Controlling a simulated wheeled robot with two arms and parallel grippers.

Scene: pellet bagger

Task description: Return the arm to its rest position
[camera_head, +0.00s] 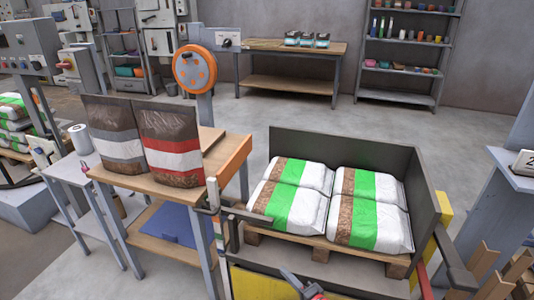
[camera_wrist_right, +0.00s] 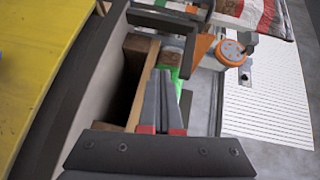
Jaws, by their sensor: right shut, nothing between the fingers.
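My right gripper (camera_head: 292,276) shows at the bottom middle of the head view, in front of the grey-walled pallet bin (camera_head: 428,190). In the right wrist view its two dark fingers (camera_wrist_right: 164,76) lie together, shut with nothing between them. In that view the bin's wall and wooden pallet are close by the fingers, and a patch of green bag shows past them. Whether the gripper touches the bin cannot be told. My left gripper is not in view.
Several white-and-green bags (camera_head: 370,228) lie on the pallet (camera_head: 318,250) in the bin. Two filled bags, one with a red band (camera_head: 172,146), stand on a wooden table (camera_head: 160,190) at left. A yellow panel (camera_wrist_right: 35,65) is beside the bin. Floor behind is clear.

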